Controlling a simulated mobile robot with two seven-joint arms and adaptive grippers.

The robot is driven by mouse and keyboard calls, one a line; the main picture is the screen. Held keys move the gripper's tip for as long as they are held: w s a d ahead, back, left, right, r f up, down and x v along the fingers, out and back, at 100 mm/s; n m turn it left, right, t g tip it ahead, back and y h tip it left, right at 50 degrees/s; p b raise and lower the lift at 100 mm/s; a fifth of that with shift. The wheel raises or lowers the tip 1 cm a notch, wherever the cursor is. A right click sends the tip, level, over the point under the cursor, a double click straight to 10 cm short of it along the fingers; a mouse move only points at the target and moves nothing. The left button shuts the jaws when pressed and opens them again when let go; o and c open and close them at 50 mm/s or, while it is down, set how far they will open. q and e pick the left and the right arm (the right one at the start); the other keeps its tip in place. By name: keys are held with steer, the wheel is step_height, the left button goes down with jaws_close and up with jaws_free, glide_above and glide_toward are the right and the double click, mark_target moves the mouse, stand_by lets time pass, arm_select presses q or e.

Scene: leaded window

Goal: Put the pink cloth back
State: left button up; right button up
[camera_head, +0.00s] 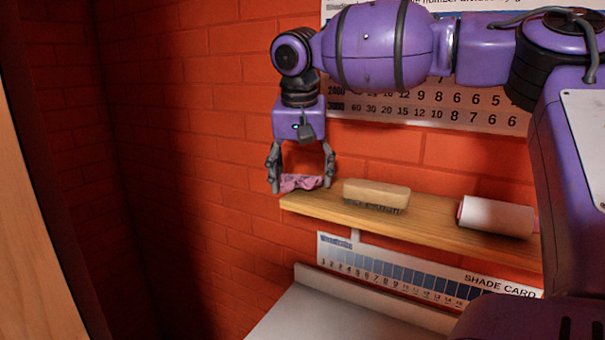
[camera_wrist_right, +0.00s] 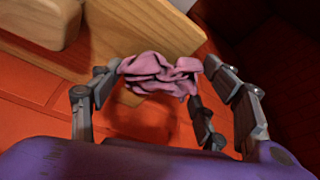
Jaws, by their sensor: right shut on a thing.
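The crumpled pink cloth (camera_head: 301,183) is between the fingers of my right gripper (camera_head: 301,182) at the left end of the wooden shelf (camera_head: 440,228). In the right wrist view the pink cloth (camera_wrist_right: 160,73) is bunched between the fingertips of my right gripper (camera_wrist_right: 165,80), which is shut on it. The cloth lies close to the shelf end; I cannot tell whether it touches the shelf. My left gripper is not in view.
A wooden brush (camera_head: 376,195) lies on the shelf just right of the cloth. A white roll (camera_head: 495,216) lies further right. A shade card (camera_head: 430,280) hangs below the shelf, above a pale surface (camera_head: 320,318). Red brick wall (camera_head: 200,190) is left of the shelf.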

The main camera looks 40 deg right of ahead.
steer(key=o, duration=0.3)
steer(key=shift+f, duration=0.1)
steer(key=o, duration=0.5)
steer(key=v, duration=1.2)
steer(key=shift+r, duration=0.2)
